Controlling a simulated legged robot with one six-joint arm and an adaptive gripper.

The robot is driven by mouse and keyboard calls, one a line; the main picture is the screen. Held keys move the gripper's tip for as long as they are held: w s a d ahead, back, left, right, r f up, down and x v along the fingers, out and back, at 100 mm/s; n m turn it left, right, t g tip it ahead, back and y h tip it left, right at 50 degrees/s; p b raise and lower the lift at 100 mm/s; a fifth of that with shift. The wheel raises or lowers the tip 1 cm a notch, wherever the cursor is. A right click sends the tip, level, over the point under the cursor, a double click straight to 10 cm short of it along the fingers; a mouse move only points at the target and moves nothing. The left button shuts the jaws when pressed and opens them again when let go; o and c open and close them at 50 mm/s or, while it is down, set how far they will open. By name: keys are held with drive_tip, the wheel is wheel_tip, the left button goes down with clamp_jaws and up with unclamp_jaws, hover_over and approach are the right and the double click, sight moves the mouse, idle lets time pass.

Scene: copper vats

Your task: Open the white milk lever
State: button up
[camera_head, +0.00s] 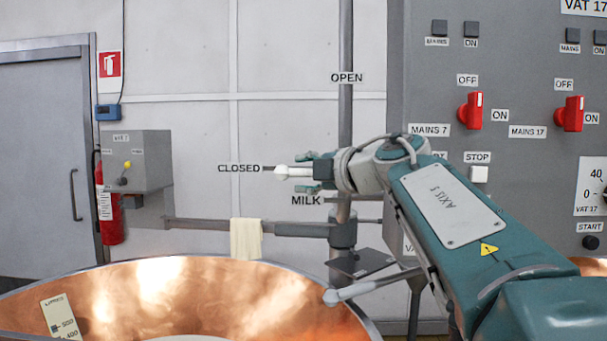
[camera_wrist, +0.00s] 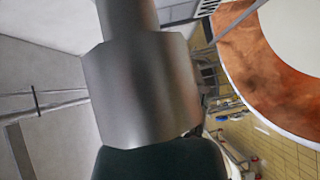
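The OPEN label (camera_head: 346,78) is above on the vertical pipe, and the MILK label (camera_head: 306,200) is just below the lever. My gripper (camera_head: 316,171) is at the lever's right part, its teal fingers apart above and below the white shaft. Contact with the lever cannot be told. In the wrist view a grey metal cylinder (camera_wrist: 142,90) fills the middle and a dark green shape covers the bottom; the lever's knob is not seen.
A copper vat (camera_head: 190,290) stands below, and its rim shows in the wrist view (camera_wrist: 262,110). A horizontal bar with a cream cloth (camera_head: 246,239) runs left of the pipe. A grey control panel (camera_head: 435,60) with red switches is at right, behind my arm.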

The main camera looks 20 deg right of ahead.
clamp_jaws()
